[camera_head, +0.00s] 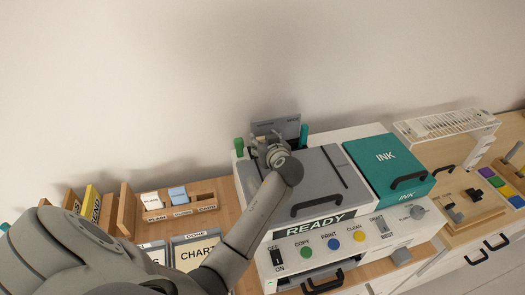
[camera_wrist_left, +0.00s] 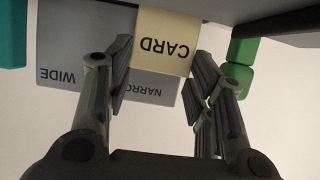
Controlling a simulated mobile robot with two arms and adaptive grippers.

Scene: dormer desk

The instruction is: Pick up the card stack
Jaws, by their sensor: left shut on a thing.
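The card stack (camera_wrist_left: 165,40) is cream with the word CARD, upside down in the left wrist view. My left gripper (camera_wrist_left: 161,65) is shut on it, one finger at each side. Behind it is a grey panel (camera_wrist_left: 70,35) marked WIDE and NARROW. In the head view my left gripper (camera_head: 274,152) is at the back of the printer (camera_head: 325,165), in front of the grey panel (camera_head: 288,128); the card stack is hidden there by the gripper and arm. Whether the stack touches the printer, I cannot tell. My right gripper is not in view.
A wooden rack (camera_head: 180,202) holds white and blue stacks; its right slot looks empty. A green piece (camera_head: 239,147) and a teal piece (camera_head: 303,135) flank the panel. A teal INK box (camera_head: 388,158) stands right of the printer, with a white wire rack (camera_head: 446,124) beyond.

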